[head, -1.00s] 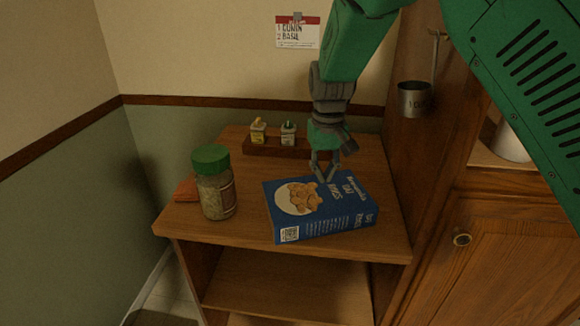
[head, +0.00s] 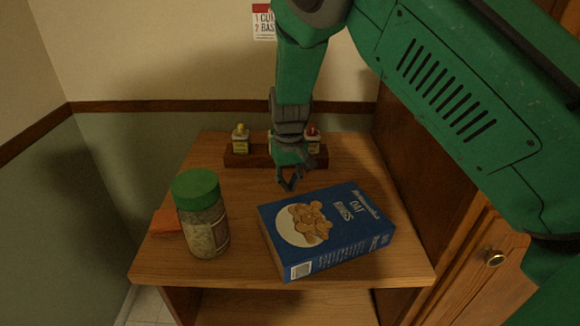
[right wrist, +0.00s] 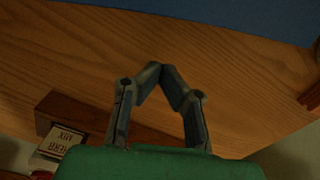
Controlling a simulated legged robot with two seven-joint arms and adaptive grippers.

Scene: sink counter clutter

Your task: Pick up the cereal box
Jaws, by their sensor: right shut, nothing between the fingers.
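The blue cereal box (head: 326,230) lies flat on the wooden shelf top, its front with a bowl picture facing up. Its blue edge (right wrist: 220,16) also shows along the top of the right wrist view. My right gripper (head: 288,187) is above the shelf just behind the box's back left corner, apart from it. In the right wrist view the fingertips (right wrist: 161,70) meet and hold nothing. My left gripper is not in view.
A green-lidded jar (head: 203,215) stands left of the box, with an orange item (head: 166,222) beside it. A small wooden rack (head: 236,161) with bottles is at the back. A cabinet (head: 485,262) bounds the right.

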